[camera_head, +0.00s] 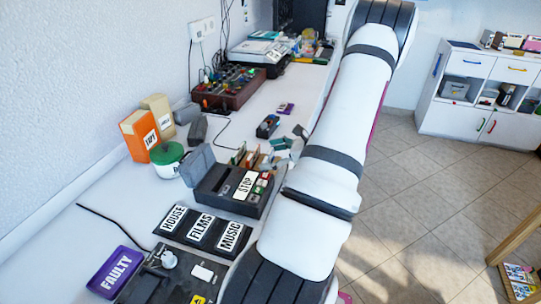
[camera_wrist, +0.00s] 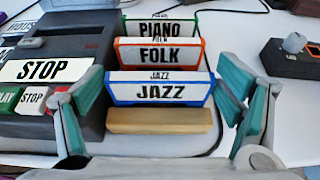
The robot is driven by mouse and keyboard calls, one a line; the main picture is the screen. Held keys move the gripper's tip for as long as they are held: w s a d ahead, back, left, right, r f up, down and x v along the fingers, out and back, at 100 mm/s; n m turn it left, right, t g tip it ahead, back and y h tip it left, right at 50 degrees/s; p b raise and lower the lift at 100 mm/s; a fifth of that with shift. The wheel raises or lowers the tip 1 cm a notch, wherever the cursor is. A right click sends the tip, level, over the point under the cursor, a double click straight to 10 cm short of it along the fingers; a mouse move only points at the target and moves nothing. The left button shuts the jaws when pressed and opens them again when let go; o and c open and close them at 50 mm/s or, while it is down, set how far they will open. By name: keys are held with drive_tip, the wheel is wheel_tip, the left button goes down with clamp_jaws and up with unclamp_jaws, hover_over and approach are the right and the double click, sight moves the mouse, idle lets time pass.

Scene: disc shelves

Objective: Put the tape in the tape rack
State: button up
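The tape rack (camera_wrist: 160,122) shows in the wrist view as a low wooden base with upright coloured frames labelled JAZZ (camera_wrist: 161,91), FOLK (camera_wrist: 159,56) and PIANO (camera_wrist: 160,29). I cannot tell whether these are tapes or dividers. The rack also shows in the head view (camera_head: 250,157), partly behind my arm. My gripper (camera_wrist: 160,112) is open, its teal-padded fingers apart at either side of the JAZZ end, with nothing visible between the pads. A tape player (camera_wrist: 55,72) with a STOP label is left of the rack; it also shows in the head view (camera_head: 232,190). No loose tape is clearly identifiable.
A purple FAULTY tray (camera_head: 117,272) is at the near left. A small knobbed box (camera_wrist: 292,58) stands right of the rack, with a cable between. A green-lidded pot (camera_head: 168,158) is near the wall.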

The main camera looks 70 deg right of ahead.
idle(0.3)
drive_tip(key=shift+r, duration=0.25)
drive_tip(key=p+v, duration=0.1)
drive_tip(key=v, duration=1.1)
drive_tip(key=w+a+r+n+g+y, duration=0.35)
drive_tip(key=w+a+r+n, duration=0.45)
drive_tip(key=a, duration=0.4)
drive_tip(key=w+a+r+n+g+y, duration=0.2)
drive_tip(key=w+a+r+n+g, duration=0.3)
drive_tip(key=w+a+n, duration=0.5)
drive_tip(key=s+a+r+n+g+h, duration=0.1)
drive_tip(key=s+a+r+n+g, duration=0.15)
drive_tip(key=a, duration=0.55)
drive_tip(key=s+a+r+n+g+h, duration=0.1)
drive_tip(key=a+r+n, duration=0.15)
drive_tip(key=a, duration=0.65)
drive_tip(key=s+a+n+h, duration=0.4)
drive_tip(key=s+a+n, duration=0.3)
drive_tip(key=s+n, duration=0.3)
drive_tip(key=shift+n+h, duration=0.35)
drive_tip(key=shift+n, duration=0.65)
